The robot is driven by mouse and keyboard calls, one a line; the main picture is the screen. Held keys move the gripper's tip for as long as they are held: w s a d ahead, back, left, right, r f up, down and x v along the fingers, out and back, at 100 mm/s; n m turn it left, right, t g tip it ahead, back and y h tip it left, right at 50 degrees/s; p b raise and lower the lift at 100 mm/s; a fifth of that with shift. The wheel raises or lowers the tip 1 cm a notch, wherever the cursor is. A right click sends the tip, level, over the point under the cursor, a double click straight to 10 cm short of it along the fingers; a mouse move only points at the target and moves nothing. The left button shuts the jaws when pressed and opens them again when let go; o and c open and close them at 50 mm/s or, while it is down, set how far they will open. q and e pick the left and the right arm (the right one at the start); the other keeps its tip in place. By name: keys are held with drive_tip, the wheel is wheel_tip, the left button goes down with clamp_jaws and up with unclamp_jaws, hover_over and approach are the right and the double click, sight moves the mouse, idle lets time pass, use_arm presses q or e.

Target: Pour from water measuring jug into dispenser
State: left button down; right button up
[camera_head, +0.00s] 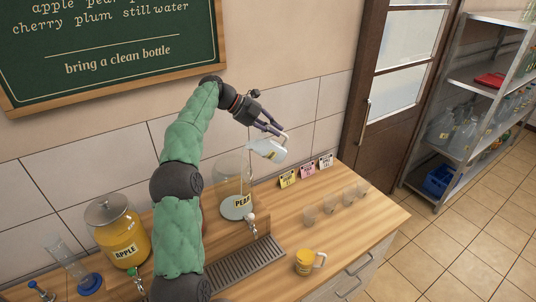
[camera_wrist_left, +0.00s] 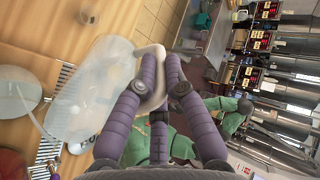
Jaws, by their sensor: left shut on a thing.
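The measuring jug (camera_head: 266,151) is translucent and pale, with a white handle and a small yellow label. My left gripper (camera_head: 278,132) is shut on its handle and holds it up in the air, tilted, with its body toward the lower left. The dispenser labelled PEAR (camera_head: 232,172) is a clear glass jar on the counter, just left of and below the jug, with a little clear liquid at its bottom. In the left wrist view, the jug (camera_wrist_left: 92,98) lies beside the jar's round shape (camera_wrist_left: 14,92). My right gripper is out of view.
An orange APPLE dispenser (camera_head: 122,235) stands left of my arm, near a clear cylinder (camera_head: 75,268). Small cards (camera_head: 307,170) and several clear cups (camera_head: 335,202) sit right of the jar. A drip tray (camera_head: 245,262) lies below the tap.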

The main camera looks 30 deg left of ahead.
use_arm(q)
drive_tip(key=shift+a+r, duration=0.15)
drive_tip(key=shift+b, duration=0.3)
drive_tip(key=shift+s+a+r+h, duration=0.1)
drive_tip(key=shift+a+r+h, duration=0.05)
drive_tip(key=shift+h, duration=0.25)
drive_tip(key=shift+b, duration=0.3)
drive_tip(key=shift+s+r+t, duration=0.1)
drive_tip(key=shift+t, duration=0.2)
drive_tip(key=shift+r, duration=0.1)
